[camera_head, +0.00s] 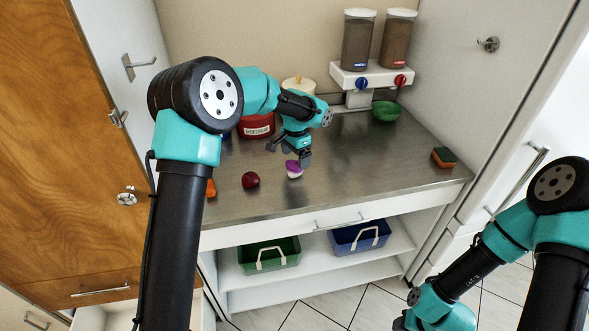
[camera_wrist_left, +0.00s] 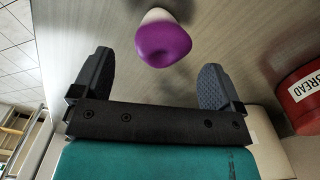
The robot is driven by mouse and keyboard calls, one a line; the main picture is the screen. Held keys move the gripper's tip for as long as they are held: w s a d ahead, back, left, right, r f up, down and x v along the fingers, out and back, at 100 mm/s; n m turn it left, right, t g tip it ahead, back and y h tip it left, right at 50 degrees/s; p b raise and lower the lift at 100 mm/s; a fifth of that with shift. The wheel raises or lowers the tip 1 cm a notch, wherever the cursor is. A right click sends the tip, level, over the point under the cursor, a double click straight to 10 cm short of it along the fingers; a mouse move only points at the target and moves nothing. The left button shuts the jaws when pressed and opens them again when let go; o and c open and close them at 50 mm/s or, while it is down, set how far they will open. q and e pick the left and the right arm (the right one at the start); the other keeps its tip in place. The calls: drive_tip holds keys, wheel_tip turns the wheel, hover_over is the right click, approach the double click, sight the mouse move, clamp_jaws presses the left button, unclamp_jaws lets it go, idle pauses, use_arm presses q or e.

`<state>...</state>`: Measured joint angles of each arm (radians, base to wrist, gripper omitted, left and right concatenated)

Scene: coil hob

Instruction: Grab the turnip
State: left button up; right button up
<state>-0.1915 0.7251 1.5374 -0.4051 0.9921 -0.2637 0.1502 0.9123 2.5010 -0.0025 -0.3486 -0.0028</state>
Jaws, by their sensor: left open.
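The turnip (camera_head: 294,169), purple with a white part, lies on the steel counter near its front edge. It also shows in the left wrist view (camera_wrist_left: 163,45), with its purple side towards my gripper. My left gripper (camera_head: 288,152) is open and empty, close above and behind the turnip. In the left wrist view the two dark fingers (camera_wrist_left: 155,72) stand wide apart, with the turnip ahead of the gap between them and no clear contact. My right arm is at the lower right; its fingers are out of the picture.
A dark red round vegetable (camera_head: 250,180) and an orange piece (camera_head: 211,188) lie left of the turnip. A red bread bin (camera_head: 257,127) stands behind. A green bowl (camera_head: 386,111) sits under the dispensers (camera_head: 377,75); a sponge (camera_head: 444,157) lies right. The counter's middle right is clear.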

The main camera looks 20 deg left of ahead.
sight(295, 162)
use_arm(q)
drive_tip(key=shift+a+f, duration=0.1)
drive_tip(key=shift+f, duration=2.5)
drive_tip(key=c, duration=1)
